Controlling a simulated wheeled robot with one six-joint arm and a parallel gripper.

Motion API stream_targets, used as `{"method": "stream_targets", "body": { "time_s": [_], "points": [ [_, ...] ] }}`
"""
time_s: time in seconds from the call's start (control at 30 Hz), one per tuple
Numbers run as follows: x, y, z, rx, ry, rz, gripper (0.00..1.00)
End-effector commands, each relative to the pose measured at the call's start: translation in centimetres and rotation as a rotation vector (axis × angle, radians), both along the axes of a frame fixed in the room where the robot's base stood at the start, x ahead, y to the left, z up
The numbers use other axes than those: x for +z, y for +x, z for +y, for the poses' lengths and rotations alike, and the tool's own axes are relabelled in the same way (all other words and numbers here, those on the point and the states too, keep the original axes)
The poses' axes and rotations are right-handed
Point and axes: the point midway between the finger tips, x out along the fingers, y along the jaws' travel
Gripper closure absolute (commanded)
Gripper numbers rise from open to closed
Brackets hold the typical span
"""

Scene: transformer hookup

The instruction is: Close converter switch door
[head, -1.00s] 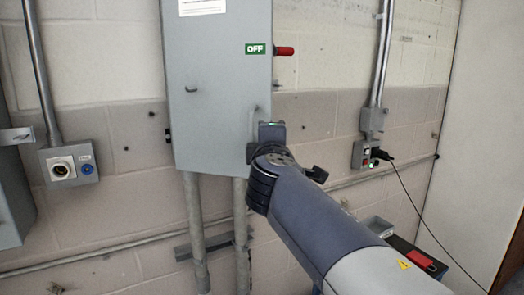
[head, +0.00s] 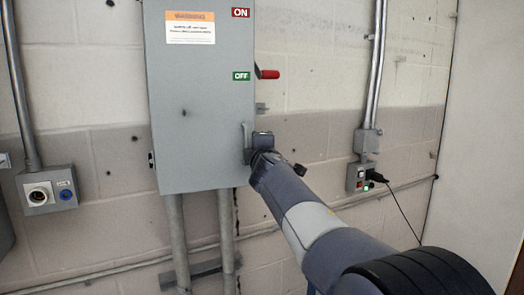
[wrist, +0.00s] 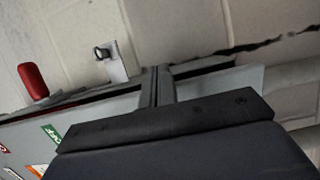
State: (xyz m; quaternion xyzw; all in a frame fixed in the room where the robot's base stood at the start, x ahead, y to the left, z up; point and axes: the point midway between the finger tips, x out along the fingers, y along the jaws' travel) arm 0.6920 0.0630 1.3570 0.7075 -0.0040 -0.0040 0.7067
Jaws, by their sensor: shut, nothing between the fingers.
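The converter switch is a tall grey wall box (head: 200,100); its door faces me, with ON and OFF labels and a warning label. The door looks flush or nearly so in the head view; a dark seam shows along its edge in the wrist view. A grey handle (head: 246,136) stands at the door's lower right edge. My gripper (head: 260,141) is shut and empty, just right of the handle at the box's right edge; I cannot tell if it touches. The red switch lever (head: 268,74) sticks out level with OFF; it also shows in the wrist view (wrist: 33,80).
A small metal tab with a dark ring (wrist: 108,55) juts from the box side. Two conduits (head: 177,235) run down below the box. A socket box (head: 47,190) is at left, a plugged outlet with a cord (head: 362,177) at right.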

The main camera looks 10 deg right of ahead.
Motion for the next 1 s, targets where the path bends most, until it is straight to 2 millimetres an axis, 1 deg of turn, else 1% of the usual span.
{"method": "stream_targets", "body": {
  "time_s": [0.03, 0.1, 0.33, 0.57, 1.0],
  "points": [
    [0.1, 0.7, 0.1, 0.000, 0.000, 0.001, 1.00],
    [0.0, 1.5, 0.2, 0.000, -0.002, 0.001, 1.00],
    [0.0, 2.8, 0.5, 0.001, 0.000, 0.000, 1.00],
    [0.0, 3.1, 0.6, 0.001, -0.001, 0.000, 1.00],
    [0.0, 2.8, 0.5, 0.000, -0.001, -0.001, 1.00]
  ]
}}
